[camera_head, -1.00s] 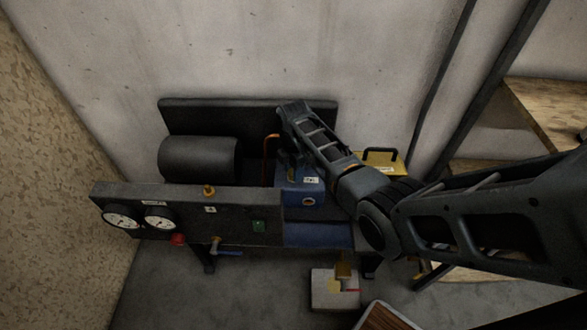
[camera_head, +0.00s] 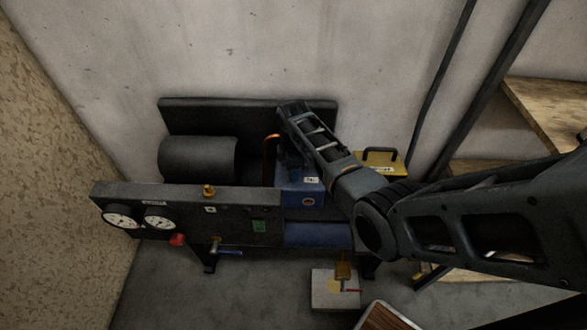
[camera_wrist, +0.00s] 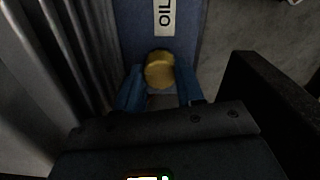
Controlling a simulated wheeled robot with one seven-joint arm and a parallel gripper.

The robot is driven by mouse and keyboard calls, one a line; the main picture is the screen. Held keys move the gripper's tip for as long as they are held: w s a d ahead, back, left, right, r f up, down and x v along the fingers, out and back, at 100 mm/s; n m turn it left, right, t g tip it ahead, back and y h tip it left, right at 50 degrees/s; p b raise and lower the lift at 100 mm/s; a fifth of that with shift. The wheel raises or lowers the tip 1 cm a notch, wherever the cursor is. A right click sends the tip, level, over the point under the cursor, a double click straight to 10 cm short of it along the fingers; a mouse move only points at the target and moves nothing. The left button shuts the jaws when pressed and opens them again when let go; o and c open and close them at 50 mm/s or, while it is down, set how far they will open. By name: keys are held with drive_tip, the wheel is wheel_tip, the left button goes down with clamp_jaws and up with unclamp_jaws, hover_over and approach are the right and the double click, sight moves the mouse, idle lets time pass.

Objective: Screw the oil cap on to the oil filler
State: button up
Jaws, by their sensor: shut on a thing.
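The oil cap (camera_wrist: 160,70) is a round, gold-brown cap in the middle of the wrist view. My gripper (camera_wrist: 159,84) has its two blue-grey fingers on either side of the cap and is shut on it. Just beyond the cap is a blue surface with a white label (camera_wrist: 166,16) reading OIL. The oil filler is not visible; I cannot tell whether the cap is seated on it. In the head view, my arm reaches down to the blue engine block (camera_head: 300,194) and hides the gripper and cap.
A machine bench carries a dark cylinder (camera_head: 198,158) and a front panel (camera_head: 185,212) with two gauges and a red knob (camera_head: 177,239). A yellow box (camera_head: 381,164) with a black handle stands right of my arm. Dark ribbed metal (camera_wrist: 60,60) lies close left of my gripper.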

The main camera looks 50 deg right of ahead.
drive_tip(key=m, duration=0.6)
drive_tip(key=o, duration=1.2)
drive_tip(key=shift+m, duration=0.4)
drive_tip(key=shift+o, duration=0.2)
drive_tip(key=shift+r, duration=3.9)
